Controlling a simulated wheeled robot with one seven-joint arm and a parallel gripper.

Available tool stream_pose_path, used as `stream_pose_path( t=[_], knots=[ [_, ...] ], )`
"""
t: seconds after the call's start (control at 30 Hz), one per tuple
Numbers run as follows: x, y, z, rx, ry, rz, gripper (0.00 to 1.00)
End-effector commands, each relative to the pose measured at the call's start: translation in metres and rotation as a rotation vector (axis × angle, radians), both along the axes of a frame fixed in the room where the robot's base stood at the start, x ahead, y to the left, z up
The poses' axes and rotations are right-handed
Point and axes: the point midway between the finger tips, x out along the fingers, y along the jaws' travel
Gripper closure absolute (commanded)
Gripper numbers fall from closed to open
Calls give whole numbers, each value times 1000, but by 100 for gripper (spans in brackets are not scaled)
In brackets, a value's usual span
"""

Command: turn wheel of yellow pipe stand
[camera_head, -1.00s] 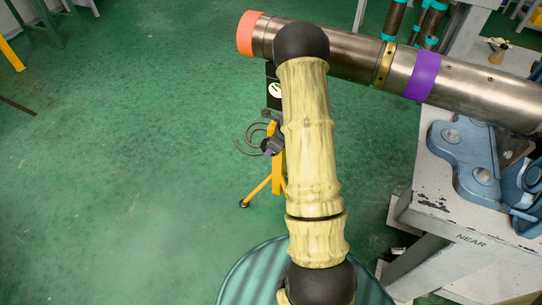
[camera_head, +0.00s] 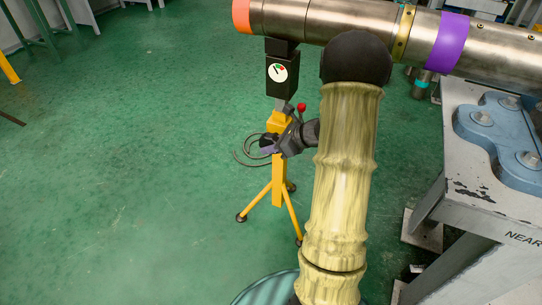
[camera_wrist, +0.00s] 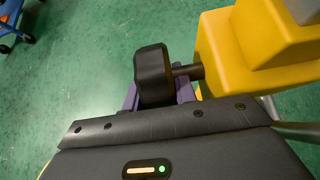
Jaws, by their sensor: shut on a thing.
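The yellow pipe stand (camera_head: 280,180) stands on the green floor on splayed legs, under the left end of the big pipe. Its wheel is a black knob on a short shaft at the side of the yellow body; it shows large in the wrist view (camera_wrist: 152,72). The yellow body (camera_wrist: 245,60) is to its right there. My gripper (camera_head: 268,147) is beside the stand, its purple fingers shut around the black wheel. In the wrist view the purple fingers (camera_wrist: 155,95) show on both sides of the wheel, partly hidden behind my gripper's dark housing.
The steel pipe (camera_head: 335,22) with orange end and purple band (camera_head: 450,42) crosses the top. A black box with a round dial (camera_head: 280,72) and a red-knobbed lever (camera_head: 301,107) are above the stand's yellow body.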

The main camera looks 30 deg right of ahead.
Motion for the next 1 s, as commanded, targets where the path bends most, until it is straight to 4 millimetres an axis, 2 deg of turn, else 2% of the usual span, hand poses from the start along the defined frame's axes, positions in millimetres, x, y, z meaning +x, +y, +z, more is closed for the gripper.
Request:
stream_pose_path(
  t=[0.03, 0.07, 1.0],
  knots=[
    [-1, -7, -10, 8, -20, -18, 95],
    [-1, -7, -11, 18, -33, -18, 95],
    [3, -5, -8, 333, -442, -17, 95]
  ],
)
